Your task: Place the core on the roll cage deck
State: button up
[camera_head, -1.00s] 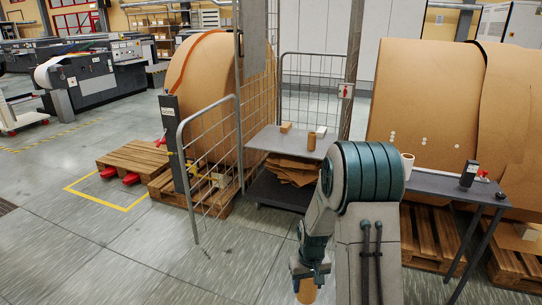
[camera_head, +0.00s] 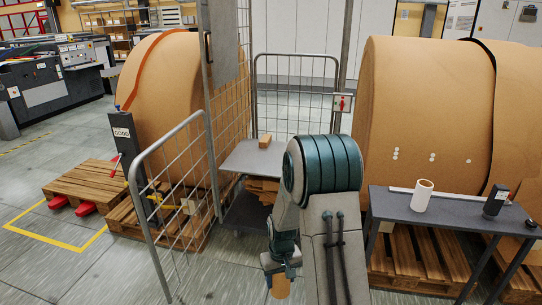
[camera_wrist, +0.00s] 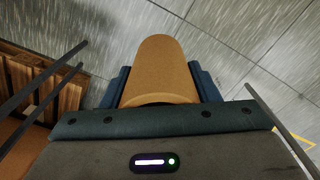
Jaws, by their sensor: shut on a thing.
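My gripper (camera_head: 281,268) is shut on a brown cardboard core (camera_head: 282,287). It hangs low in front of the roll cage, over the floor. In the wrist view the core (camera_wrist: 158,72) sits between the two blue-green fingers, with floor beyond it. The roll cage has grey wire sides (camera_head: 168,200) and a flat grey deck (camera_head: 245,160), behind and above my gripper in the head view. A small cardboard box (camera_head: 265,141) stands on the deck. My arm hides the right part of the deck.
Flat cardboard (camera_head: 262,186) lies on the cage's lower shelf. A dark table (camera_head: 458,212) at the right holds a white tube (camera_head: 422,195) and a black device (camera_head: 495,200). Big brown rolls on pallets flank the cage. Floor at the lower left is clear.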

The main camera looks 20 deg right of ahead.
aim_at(273, 164)
jog(key=i, duration=2.75)
jog(key=z, duration=1.2)
